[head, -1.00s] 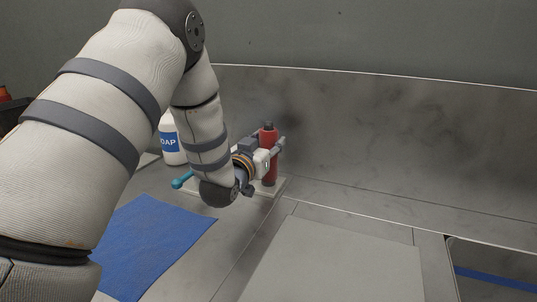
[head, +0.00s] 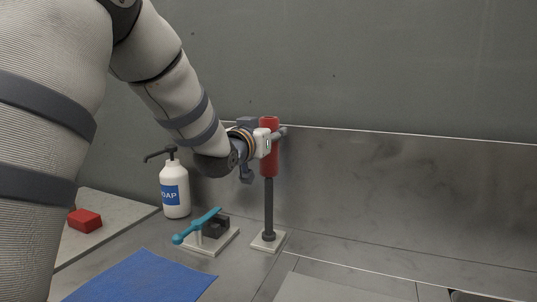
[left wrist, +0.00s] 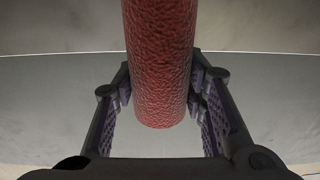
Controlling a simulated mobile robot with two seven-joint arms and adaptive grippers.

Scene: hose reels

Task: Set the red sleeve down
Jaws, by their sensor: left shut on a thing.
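The red sleeve (head: 269,162) is an upright red tube in the head view, high up in line with a thin dark post (head: 269,205). The post stands on a pale square base (head: 268,241). Bare post shows from the base up to the sleeve's lower end. I cannot tell whether the post's top is inside the sleeve or behind it. My left gripper (head: 268,144) is shut on the sleeve's side. In the left wrist view the sleeve (left wrist: 160,60) lies between both finger pads, with one end visible and no post showing there. My right gripper is not in view.
A blue-handled thing (head: 197,225) lies on a dark block with a pale base (head: 215,246), left of the post. A soap bottle (head: 174,190) stands behind it. A blue cloth (head: 140,278) lies in front. A red block (head: 85,220) is at far left. A wall rises behind.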

